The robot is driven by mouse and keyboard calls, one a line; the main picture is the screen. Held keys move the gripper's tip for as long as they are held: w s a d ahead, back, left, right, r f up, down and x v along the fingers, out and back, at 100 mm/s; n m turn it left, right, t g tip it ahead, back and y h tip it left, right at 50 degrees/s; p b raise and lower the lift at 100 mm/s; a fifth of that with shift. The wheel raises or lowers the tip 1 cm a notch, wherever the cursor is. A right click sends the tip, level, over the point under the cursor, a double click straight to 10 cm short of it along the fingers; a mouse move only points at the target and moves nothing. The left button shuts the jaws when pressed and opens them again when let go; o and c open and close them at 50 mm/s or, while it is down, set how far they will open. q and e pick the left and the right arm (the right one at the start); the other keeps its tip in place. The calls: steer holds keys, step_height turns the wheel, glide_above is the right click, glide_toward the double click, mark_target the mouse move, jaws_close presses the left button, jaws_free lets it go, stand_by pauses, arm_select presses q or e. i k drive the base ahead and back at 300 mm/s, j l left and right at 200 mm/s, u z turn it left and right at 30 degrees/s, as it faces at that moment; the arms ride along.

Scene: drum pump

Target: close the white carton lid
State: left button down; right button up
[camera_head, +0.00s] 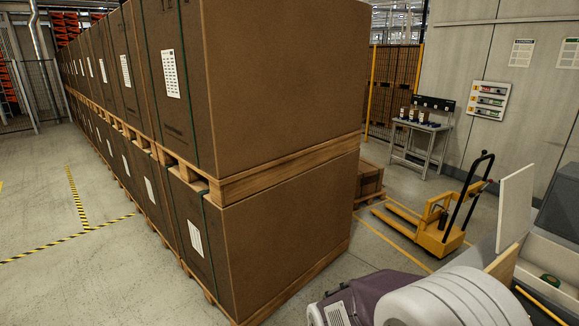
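A white flat panel (515,208) stands nearly upright at the right. It may be the lid of the white carton, but I cannot tell for sure. A pale wood-coloured board (503,263) shows just below it. The carton body is not clearly visible; large white rounded forms at the bottom right block part of this area. Neither of my grippers is in view.
Tall brown boxes (285,85) stacked on wooden pallets fill the left and middle. A yellow pallet jack (440,225) stands behind the panel. A grey workbench (420,128) with small items is by the wall. Open floor (70,220) lies at the left.

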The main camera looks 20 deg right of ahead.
mark_target(515, 201)
steer(key=i+z, duration=0.25)
steer(key=z, duration=0.2)
steer(key=i+z, duration=0.25)
steer(key=z, duration=0.2)
steer(key=i+j+z, duration=0.2)
steer(key=z, duration=0.2)
steer(key=i+j+z, duration=0.2)
steer(key=z, duration=0.25)
steer(key=i+j+z, duration=0.2)
steer(key=z, duration=0.25)
steer(key=i+j+z, duration=0.1)
steer(key=j+z, duration=0.8)
steer(key=i+l, duration=0.05)
steer(key=l, duration=0.05)
